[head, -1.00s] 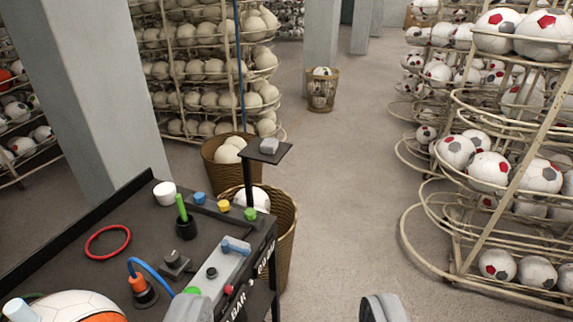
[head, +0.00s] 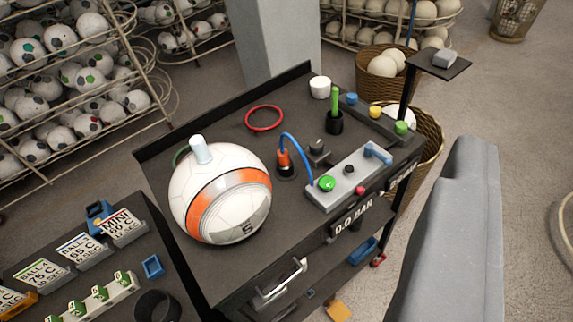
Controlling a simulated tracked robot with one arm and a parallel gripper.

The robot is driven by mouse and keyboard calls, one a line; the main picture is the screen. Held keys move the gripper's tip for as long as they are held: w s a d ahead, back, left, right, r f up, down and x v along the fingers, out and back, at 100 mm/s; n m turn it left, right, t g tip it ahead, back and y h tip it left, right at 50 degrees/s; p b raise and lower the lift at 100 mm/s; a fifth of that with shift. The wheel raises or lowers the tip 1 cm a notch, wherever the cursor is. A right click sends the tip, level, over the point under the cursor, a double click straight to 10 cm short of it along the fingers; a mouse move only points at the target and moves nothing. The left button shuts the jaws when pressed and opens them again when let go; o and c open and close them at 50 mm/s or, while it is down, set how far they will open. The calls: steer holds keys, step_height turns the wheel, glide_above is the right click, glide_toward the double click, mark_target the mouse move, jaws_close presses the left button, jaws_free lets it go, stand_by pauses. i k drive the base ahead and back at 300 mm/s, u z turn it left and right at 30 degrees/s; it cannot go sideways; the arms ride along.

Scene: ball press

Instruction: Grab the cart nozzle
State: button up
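The cart nozzle (head: 284,159) is a small orange piece with a curved blue hose. It stands upright in a dark round holder on the black cart top (head: 228,128), between a white and orange ball (head: 219,195) and a grey control panel (head: 345,180). A large grey part of my gripper (head: 450,235) shows at the right, in front of the cart and apart from the nozzle. Only one piece of it is in view, so its opening is hidden.
The cart top also carries a red ring (head: 264,118), a white cup (head: 320,87) and a green stick in a black holder (head: 335,121). A small raised platform (head: 438,64) stands at its right corner. A second dark bench (head: 170,275) is at lower left. Open floor lies right.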

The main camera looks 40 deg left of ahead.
mark_target(285, 165)
steer(key=u, duration=2.9)
steer(key=k, duration=0.9)
steer(key=z, duration=1.2)
steer(key=i, duration=1)
steer(key=z, duration=0.1)
